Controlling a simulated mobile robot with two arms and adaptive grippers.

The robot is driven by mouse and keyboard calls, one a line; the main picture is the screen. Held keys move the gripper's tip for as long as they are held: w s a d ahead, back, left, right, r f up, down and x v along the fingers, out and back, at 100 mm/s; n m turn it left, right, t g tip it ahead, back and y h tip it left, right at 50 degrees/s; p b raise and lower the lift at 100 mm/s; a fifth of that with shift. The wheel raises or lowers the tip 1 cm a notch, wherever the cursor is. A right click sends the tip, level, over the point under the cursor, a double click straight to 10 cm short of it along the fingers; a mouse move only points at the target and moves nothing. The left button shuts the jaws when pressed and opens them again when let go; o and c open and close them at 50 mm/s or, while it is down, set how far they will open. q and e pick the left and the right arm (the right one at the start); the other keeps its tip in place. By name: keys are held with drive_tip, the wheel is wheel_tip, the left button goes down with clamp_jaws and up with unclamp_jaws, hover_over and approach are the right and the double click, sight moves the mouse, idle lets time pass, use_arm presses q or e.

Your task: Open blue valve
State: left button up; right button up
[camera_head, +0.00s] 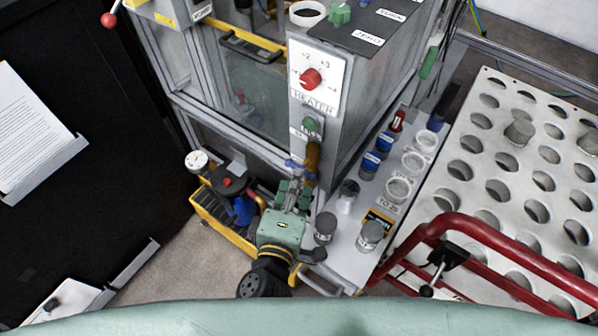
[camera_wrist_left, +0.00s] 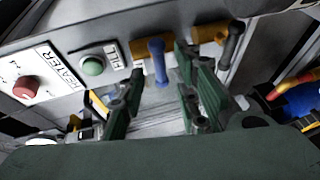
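The blue valve has a blue lever (camera_wrist_left: 158,62) on a brass-coloured fitting on the grey panel. In the wrist view the lever hangs down from the fitting, between the two finger lines and beyond the tips. In the head view a small blue part (camera_head: 293,162) shows just above my left gripper (camera_head: 291,194). The left gripper (camera_wrist_left: 160,80) is open, its green-padded fingers apart with nothing held. Any contact with the lever cannot be told. My right gripper is not in view.
A second brass valve (camera_wrist_left: 208,35) with a dark handle sits beside the blue one. A green button (camera_wrist_left: 93,66) and red heater knob (camera_head: 311,78) are on the panel. A yellow-black caddy (camera_head: 222,215) and a shelf of jars (camera_head: 371,234) flank my gripper; a red rail (camera_head: 500,254) stands right.

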use_arm(q)
drive_tip(key=x, duration=0.3)
drive_tip(key=shift+w, duration=0.3)
clamp_jaws()
